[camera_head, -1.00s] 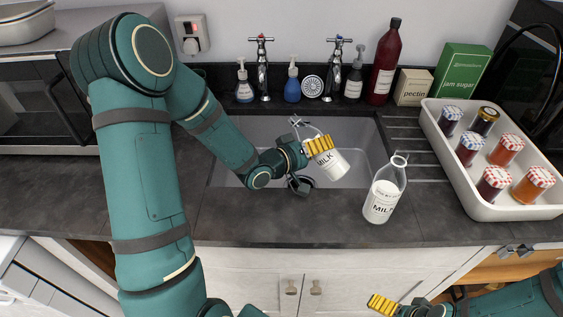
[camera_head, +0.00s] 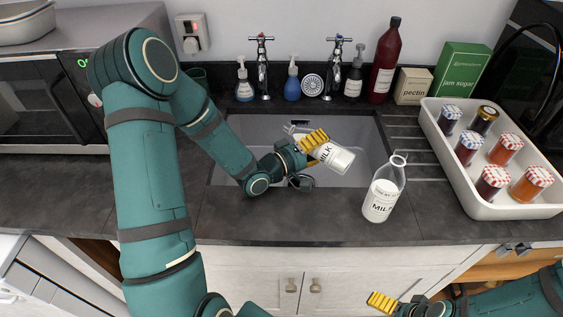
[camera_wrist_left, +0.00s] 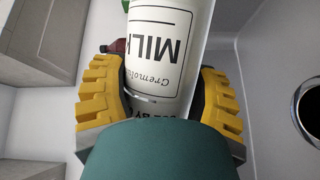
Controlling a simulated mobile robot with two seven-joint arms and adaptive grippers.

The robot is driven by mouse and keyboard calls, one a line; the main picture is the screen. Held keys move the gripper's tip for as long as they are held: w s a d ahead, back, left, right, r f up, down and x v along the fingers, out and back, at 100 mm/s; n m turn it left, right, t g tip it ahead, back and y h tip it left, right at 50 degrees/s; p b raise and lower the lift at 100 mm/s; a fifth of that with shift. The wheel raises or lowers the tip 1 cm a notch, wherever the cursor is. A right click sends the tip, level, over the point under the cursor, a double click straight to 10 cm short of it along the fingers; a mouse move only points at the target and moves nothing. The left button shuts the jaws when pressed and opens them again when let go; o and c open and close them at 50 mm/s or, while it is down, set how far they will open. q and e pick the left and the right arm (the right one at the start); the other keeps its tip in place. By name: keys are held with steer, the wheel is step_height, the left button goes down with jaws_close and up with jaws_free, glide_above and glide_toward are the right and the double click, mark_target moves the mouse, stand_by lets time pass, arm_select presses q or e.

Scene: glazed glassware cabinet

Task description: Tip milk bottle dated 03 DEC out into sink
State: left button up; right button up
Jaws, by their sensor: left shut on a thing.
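My left gripper (camera_head: 314,151) is shut around a milk bottle (camera_head: 335,157) over the sink (camera_head: 262,130). The bottle lies well tilted, close to level, with its base to the right and its neck to the left. In the left wrist view its MILK label (camera_wrist_left: 160,45) sits upside down between the yellow fingers; a "use by" line shows partly, its date hidden. I cannot tell whether milk is running out. A second milk bottle (camera_head: 382,193) stands upright on the counter right of the sink; its date is too small to read. My right gripper (camera_head: 382,302) is low at the front, apart from both bottles.
Two taps (camera_head: 263,65) stand behind the sink with soap bottles beside them. A white tray (camera_head: 478,204) of several jars is at the right, near a red bottle (camera_head: 384,62) and boxes. The drain (camera_wrist_left: 309,110) shows in the wrist view. A microwave (camera_head: 45,105) is at left.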

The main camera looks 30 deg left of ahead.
arm_select(q)
steer(key=shift+r+n+t+p, duration=0.3)
steer(key=shift+r+n+p, duration=0.3)
steer(key=shift+r+n, duration=0.25)
stand_by(1.2)
steer(key=shift+a+n+t, duration=0.15)
steer(key=shift+n+t, duration=0.25)
steer(key=shift+n, duration=0.45)
stand_by(2.0)
steer(key=shift+a+r+n+p, duration=0.15)
steer(key=shift+r+n+p, duration=0.25)
steer(key=shift+r+n, duration=0.2)
stand_by(0.4)
steer(key=shift+a+r+n+t+p, duration=0.15)
steer(key=shift+r+n+t+p, duration=0.15)
steer(key=shift+r+n, duration=0.1)
steer(key=shift+a+r+n+t+p, duration=0.35)
steer(key=shift+r+n+p, duration=0.25)
steer(key=shift+n, duration=0.2)
steer(key=f+m+b, duration=0.1)
steer(key=d+f+m+g+b, duration=0.1)
steer(key=f+m+b, duration=0.1)
steer(key=shift+d, duration=0.2)
steer(key=shift+f+m+g, duration=0.15)
steer(key=shift+m+g, duration=0.1)
steer(key=shift+m, duration=0.75)
